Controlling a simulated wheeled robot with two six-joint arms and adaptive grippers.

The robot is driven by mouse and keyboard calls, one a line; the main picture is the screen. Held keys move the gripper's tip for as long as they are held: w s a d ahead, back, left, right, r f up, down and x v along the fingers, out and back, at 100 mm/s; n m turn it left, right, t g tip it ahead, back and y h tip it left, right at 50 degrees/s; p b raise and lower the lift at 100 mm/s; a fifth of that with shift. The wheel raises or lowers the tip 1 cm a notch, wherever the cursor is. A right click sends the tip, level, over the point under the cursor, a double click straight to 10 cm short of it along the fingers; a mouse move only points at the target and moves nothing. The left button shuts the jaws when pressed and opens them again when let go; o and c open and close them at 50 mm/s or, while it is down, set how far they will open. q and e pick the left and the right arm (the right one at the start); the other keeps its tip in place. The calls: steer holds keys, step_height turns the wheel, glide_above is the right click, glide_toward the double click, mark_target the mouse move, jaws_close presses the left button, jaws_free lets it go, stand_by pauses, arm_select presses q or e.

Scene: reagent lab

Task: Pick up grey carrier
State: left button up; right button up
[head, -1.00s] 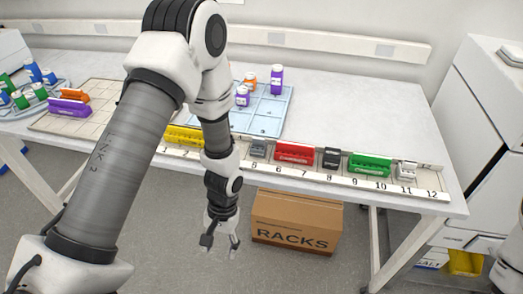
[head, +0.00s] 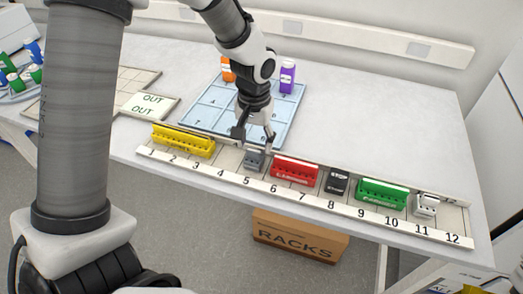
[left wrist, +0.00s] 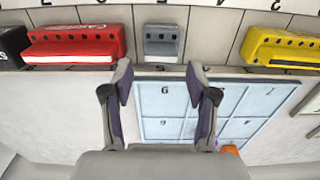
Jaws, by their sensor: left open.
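The grey carrier (head: 254,159) is a small block standing in the numbered rail near slot 5, between the yellow and red carriers. In the left wrist view the grey carrier (left wrist: 161,41) is at the top centre, with a few dark holes along its top. My left gripper (head: 255,143) is just above and behind it in the head view, fingers pointing down. In the left wrist view the gripper (left wrist: 160,80) has its two fingers apart with nothing between them, and the carrier lies beyond the fingertips. My right gripper is not in view.
The numbered rail (head: 228,180) also holds a yellow carrier (head: 183,140), a red carrier (head: 295,170), a black one (head: 336,183), a green one (head: 382,194) and a white one (head: 425,206). A blue gridded mat (head: 205,110) with bottles lies behind. The table's right side is clear.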

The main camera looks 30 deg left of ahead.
mark_target(254, 151)
arm_select(q)
steer(key=shift+s+f+p, duration=0.3)
steer(key=shift+s+f, duration=0.65)
steer(key=f, duration=0.1)
steer(key=w+f, duration=0.1)
steer(key=f, duration=0.1)
steer(key=shift+d+f, duration=0.1)
steer(key=shift+f, duration=0.15)
steer(key=shift+w+f, duration=0.25)
steer(key=shift+f, duration=0.05)
steer(key=shift+s+r, duration=0.15)
steer(key=shift+s, duration=0.1)
steer(key=shift+c, duration=0.3)
steer(key=shift+s+r, duration=0.1)
steer(key=shift+s, duration=0.05)
steer(key=c, duration=0.6)
steer(key=shift+c, duration=1.3)
